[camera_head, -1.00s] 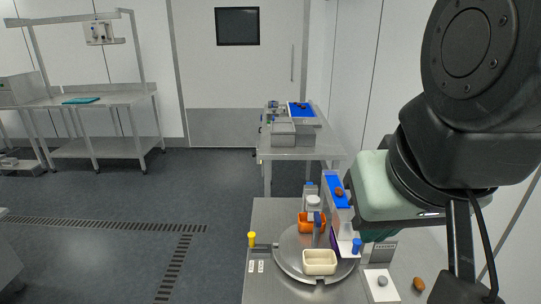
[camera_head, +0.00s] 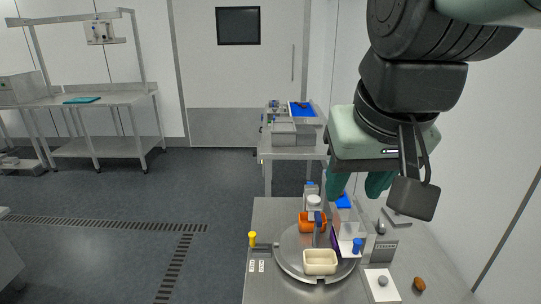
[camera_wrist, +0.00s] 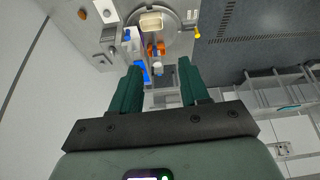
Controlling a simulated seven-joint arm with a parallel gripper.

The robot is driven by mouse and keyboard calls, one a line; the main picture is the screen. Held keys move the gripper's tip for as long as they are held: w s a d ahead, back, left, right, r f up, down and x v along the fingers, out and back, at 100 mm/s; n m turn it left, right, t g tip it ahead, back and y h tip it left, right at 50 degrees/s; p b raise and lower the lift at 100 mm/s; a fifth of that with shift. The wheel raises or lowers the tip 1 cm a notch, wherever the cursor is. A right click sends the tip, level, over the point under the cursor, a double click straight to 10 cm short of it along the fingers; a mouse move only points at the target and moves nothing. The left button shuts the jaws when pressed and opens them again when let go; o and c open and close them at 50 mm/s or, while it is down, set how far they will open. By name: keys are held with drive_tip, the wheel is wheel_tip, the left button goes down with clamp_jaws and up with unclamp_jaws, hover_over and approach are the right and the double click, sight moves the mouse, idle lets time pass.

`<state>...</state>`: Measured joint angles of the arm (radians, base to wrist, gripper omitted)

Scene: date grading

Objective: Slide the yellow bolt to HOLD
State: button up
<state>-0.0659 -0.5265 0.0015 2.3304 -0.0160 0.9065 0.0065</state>
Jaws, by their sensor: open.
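The yellow bolt (camera_head: 252,239) has an upright knob at the left edge of the steel table, beside the round turntable (camera_head: 288,262). Two small white labels (camera_head: 256,266) lie just in front of it; their lettering is too small to read. The yellow bolt also shows in the wrist view (camera_wrist: 197,36), at upper right. My gripper (camera_head: 357,184) has two dark green fingers, apart and empty. It hangs above the right back of the table, well to the right of the bolt and higher. In the wrist view my gripper (camera_wrist: 158,68) points toward the table.
A cream tray (camera_head: 320,263) and an orange container (camera_head: 306,226) stand on or by the turntable. A clear-walled chute with a blue knob (camera_head: 357,245) stands below my gripper. A date (camera_head: 419,284) lies at right. The space above the bolt is clear.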

drive_tip(key=w+a+f+g, duration=0.1)
drive_tip(key=w+a, duration=0.2)
drive_tip(key=w, duration=0.9)
drive_tip(key=n+g, duration=0.2)
drive_tip(key=g, duration=0.2)
hover_over(252, 234)
wheel_tip(252, 234, down, 30)
drive_tip(key=shift+d+r, duration=0.1)
wheel_tip(252, 234, down, 11)
drive_tip(key=shift+f, duration=0.1)
clamp_jaws()
